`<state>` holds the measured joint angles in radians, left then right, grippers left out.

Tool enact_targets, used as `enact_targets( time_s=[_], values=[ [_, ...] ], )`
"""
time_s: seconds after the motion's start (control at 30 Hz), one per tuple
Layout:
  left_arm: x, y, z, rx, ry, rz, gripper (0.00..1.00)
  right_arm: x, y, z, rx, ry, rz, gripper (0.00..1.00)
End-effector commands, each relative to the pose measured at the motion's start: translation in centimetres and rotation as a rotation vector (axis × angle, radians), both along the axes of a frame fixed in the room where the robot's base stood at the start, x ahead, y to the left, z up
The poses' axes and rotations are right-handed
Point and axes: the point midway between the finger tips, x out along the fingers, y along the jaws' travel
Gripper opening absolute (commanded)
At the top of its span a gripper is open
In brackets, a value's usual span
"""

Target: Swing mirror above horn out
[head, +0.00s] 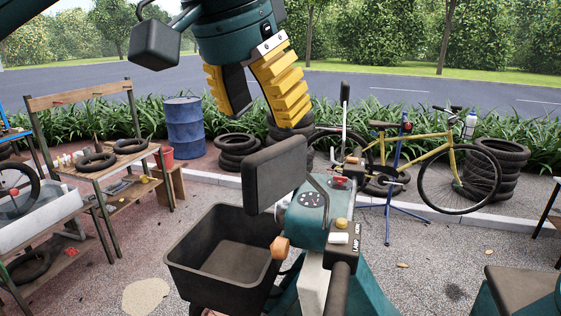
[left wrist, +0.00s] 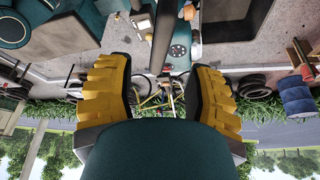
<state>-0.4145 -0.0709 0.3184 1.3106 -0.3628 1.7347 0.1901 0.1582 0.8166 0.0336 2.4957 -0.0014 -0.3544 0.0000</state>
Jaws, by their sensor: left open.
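A dark rectangular mirror (head: 275,175) stands on a thin bent stalk at the left side of the teal cart console (head: 312,212). I see its dark broad side, turned toward me and tilted a little. An orange knob-like part (head: 281,247) sits below it at the console's edge; I cannot tell if it is the horn. My left gripper (head: 262,112) is open and empty, above and behind the mirror in the picture, apart from it. Its yellow fingers also show spread in the left wrist view (left wrist: 160,72), with the console (left wrist: 180,48) beyond. My right gripper is not in view.
A black bin (head: 215,255) hangs at the cart's left. A black handle (head: 338,290) rises at the front. A yellow bicycle (head: 430,150) on a blue stand, stacked tires (head: 498,170), a blue drum (head: 185,127) and a wooden bench (head: 110,165) stand behind.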

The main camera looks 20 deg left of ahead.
Motion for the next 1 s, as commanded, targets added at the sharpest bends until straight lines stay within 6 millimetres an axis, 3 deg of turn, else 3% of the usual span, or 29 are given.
enact_targets(
  time_s=[0.2, 0.4, 0.9, 1.0],
  values=[
    [1.5, -0.6, -4.2, 0.002, 0.002, 0.0, 0.53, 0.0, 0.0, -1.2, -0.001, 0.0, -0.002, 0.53],
    [2.5, -1.0, -6.7, 0.0, 0.001, 0.001, 0.53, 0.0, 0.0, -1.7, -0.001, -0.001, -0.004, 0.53],
    [3.0, -1.2, -7.8, -0.001, -0.001, 0.001, 0.52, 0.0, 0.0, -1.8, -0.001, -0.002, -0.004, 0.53],
    [3.0, -1.2, -7.8, 0.0, -0.001, 0.0, 0.17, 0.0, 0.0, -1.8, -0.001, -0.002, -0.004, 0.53]
  ],
)
